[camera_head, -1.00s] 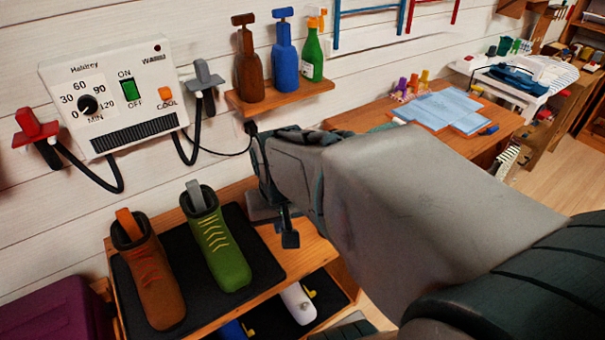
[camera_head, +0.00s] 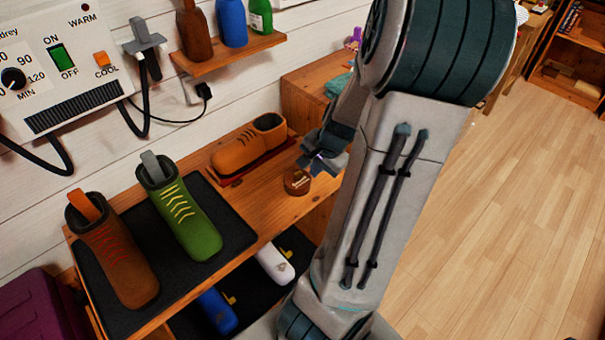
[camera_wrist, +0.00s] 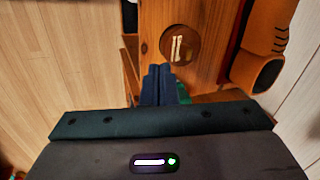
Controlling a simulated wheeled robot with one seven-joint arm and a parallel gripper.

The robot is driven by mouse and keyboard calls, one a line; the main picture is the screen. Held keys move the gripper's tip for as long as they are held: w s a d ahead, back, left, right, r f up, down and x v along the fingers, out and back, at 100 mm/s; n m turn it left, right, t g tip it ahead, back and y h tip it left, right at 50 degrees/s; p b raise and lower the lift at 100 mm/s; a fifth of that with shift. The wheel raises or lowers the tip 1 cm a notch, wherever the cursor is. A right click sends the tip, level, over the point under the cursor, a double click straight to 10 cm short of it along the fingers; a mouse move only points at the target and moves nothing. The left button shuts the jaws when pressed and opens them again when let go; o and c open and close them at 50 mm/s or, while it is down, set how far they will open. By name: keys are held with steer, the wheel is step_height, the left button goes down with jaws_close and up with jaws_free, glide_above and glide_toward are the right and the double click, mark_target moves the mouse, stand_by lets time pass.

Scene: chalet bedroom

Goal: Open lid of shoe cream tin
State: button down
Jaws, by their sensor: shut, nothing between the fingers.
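The shoe cream tin (camera_head: 298,181) is a small round brown tin with pale lettering on its top. It sits on the wooden shelf near its right end, in front of an orange shoe. In the wrist view the tin (camera_wrist: 180,46) lies just beyond my fingertips, its lid looking closed. My gripper (camera_head: 318,160) is above and to the right of the tin in the head view, shut and empty. In the wrist view my dark fingers (camera_wrist: 159,80) are together, close to the tin's near edge; I cannot tell whether they touch it.
The orange shoe (camera_head: 250,143) lies on a red mat right behind the tin, also at right in the wrist view (camera_wrist: 262,48). A brown boot (camera_head: 120,258) and a green boot (camera_head: 188,218) stand on a black mat at left. Open floor (camera_head: 480,220) lies at right.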

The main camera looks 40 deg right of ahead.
steer(key=d+f+m, duration=0.1)
steer(key=d+m, duration=0.1)
steer(key=d, duration=0.1)
steer(key=b, duration=0.3)
glide_toward(301, 182)
steer(key=shift+t, duration=0.3)
steer(key=f, duration=0.1)
steer(key=s+f, duration=0.1)
steer(key=f, duration=0.1)
steer(key=s+f, duration=0.1)
steer(key=f, duration=0.1)
steer(key=shift+s+f, duration=0.15)
steer(key=shift+s, duration=0.05)
steer(key=shift+w+r, duration=0.15)
steer(key=shift+w, duration=0.35)
steer(key=shift+w+r, duration=0.15)
steer(key=shift+w, duration=0.4)
steer(key=shift+w+a, duration=0.1)
steer(key=shift+w, duration=0.75)
steer(key=shift+r, duration=0.15)
